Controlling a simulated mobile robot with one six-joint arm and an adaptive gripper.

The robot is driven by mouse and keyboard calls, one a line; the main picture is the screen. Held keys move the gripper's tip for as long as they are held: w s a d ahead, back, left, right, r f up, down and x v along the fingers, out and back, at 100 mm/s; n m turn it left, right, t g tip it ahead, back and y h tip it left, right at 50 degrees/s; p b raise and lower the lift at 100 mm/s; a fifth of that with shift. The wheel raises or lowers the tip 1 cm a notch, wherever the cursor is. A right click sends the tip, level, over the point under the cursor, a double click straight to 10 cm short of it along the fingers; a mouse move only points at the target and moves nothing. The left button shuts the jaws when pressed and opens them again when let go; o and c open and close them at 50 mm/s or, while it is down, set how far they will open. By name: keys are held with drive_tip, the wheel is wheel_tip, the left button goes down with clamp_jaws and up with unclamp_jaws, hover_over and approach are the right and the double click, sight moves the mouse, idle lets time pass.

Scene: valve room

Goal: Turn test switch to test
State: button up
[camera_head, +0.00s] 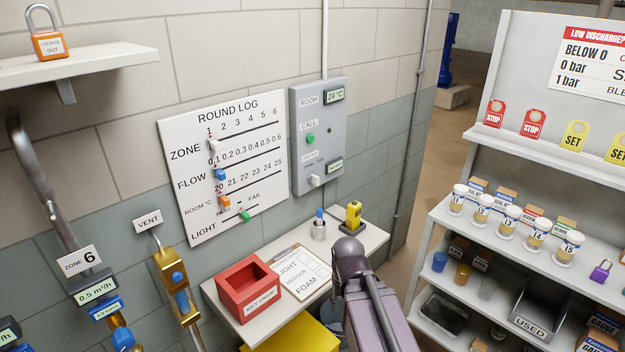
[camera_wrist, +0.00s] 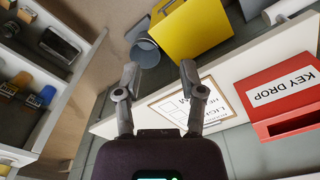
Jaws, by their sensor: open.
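A grey wall panel (camera_head: 320,130) in the head view carries a 24 °C display, a green call button (camera_head: 311,138) and, at the bottom, a small white switch knob (camera_head: 315,181). The wrist view does not show the panel.
A round log board (camera_head: 226,165) hangs left of the panel. A stocked rack (camera_head: 480,225) stands at the right.

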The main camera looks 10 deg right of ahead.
drive_tip(key=shift+d, duration=0.1)
drive_tip(key=w+r+n+t+y+p, duration=0.1)
drive_tip(key=w+r+n+t+y, duration=0.15)
drive_tip(key=w, duration=0.65)
drive_tip(key=w+r+n+t+y+p, duration=0.1)
drive_tip(key=w+r+n+t+y, duration=0.15)
drive_tip(key=w, duration=0.75)
drive_tip(key=w+d+r+n+t+y+p, duration=0.1)
drive_tip(key=w+d+r+t, duration=0.2)
drive_tip(key=w+r, duration=0.2)
drive_tip(key=w+d+r+n+t+y+p, duration=0.1)
drive_tip(key=w+d+r+t, duration=0.2)
drive_tip(key=w, duration=0.8)
wheel_tip(320, 180, up, 3)
drive_tip(key=shift+w+d+f+y, duration=0.15)
drive_tip(key=shift+d+y, duration=0.25)
drive_tip(key=shift+d, duration=0.25)
drive_tip(key=shift+w, duration=0.1)
